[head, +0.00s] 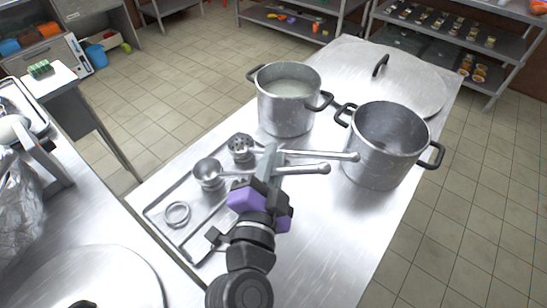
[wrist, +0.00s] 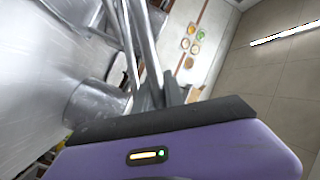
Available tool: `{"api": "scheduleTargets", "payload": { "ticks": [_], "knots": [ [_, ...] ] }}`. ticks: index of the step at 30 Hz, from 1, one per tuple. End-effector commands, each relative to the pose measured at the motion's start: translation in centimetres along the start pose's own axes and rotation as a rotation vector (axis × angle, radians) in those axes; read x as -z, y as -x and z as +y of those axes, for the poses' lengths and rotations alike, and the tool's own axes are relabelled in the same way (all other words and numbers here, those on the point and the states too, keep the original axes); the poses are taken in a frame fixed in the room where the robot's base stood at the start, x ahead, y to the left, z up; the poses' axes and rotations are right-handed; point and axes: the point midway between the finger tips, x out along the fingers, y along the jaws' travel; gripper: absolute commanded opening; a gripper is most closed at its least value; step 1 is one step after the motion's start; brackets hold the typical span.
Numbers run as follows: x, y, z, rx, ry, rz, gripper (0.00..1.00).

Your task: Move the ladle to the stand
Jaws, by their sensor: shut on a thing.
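My gripper (head: 269,165), with purple sides, is shut on what looks like the ladle's handle, between bowl and grip end; the fingers hide the exact contact. A perforated ladle (head: 242,144) lies just behind, its handle running nearly parallel and close to my fingertips. A small metal ring (head: 177,213) is on the tray; I cannot tell whether it is the stand. In the wrist view, steel handles (wrist: 144,40) run up from my fingers (wrist: 160,93).
A stockpot with pale liquid (head: 288,85) stands behind the ladles. An empty-looking stockpot (head: 388,140) stands at right, near the handle ends. A large lid (head: 415,85) lies at the far end of the steel table (head: 325,225), whose front right is clear.

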Motion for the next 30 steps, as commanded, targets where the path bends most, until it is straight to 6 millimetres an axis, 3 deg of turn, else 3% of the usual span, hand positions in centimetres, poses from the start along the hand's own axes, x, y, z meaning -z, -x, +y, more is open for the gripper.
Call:
{"api": "scheduleTargets", "payload": {
  "ticks": [20, 21, 24, 30],
  "knots": [
    [-0.3, 0.01, 0.34, 0.001, -0.001, 0.001, 0.0],
    [-0.25, 0.02, 0.27, 0.001, -0.001, 0.0, 0.22],
    [-0.25, 0.01, 0.28, 0.001, -0.001, 0.0, 0.39],
    [-0.26, 0.01, 0.31, 0.001, 0.0, 0.0, 0.39]
  ]
}}
